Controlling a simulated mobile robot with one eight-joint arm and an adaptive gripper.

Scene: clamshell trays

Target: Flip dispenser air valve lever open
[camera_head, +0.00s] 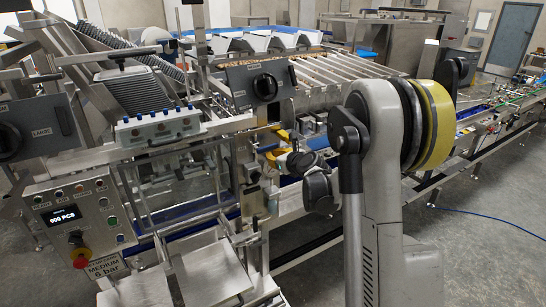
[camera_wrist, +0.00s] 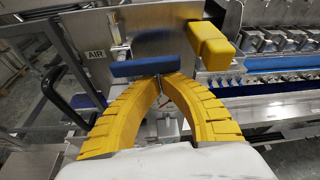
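In the wrist view a dark blue lever bar (camera_wrist: 150,67) lies almost level in front of a grey metal plate (camera_wrist: 150,35). A white "AIR" label (camera_wrist: 97,53) is on the plate, left of the bar. My gripper (camera_wrist: 161,80) has two yellow ribbed fingers that curve in until their tips nearly meet, right at the bar's near edge. Nothing shows between the tips, and I cannot tell whether they touch the bar. In the head view my arm's wrist (camera_head: 318,188) is at the machine's middle, and the lever is hard to make out there.
A control panel (camera_head: 75,215) reading "000 PCS" stands at lower left. Dark plates with black knobs (camera_head: 265,87) and a long conveyor (camera_head: 475,145) surround the arm.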

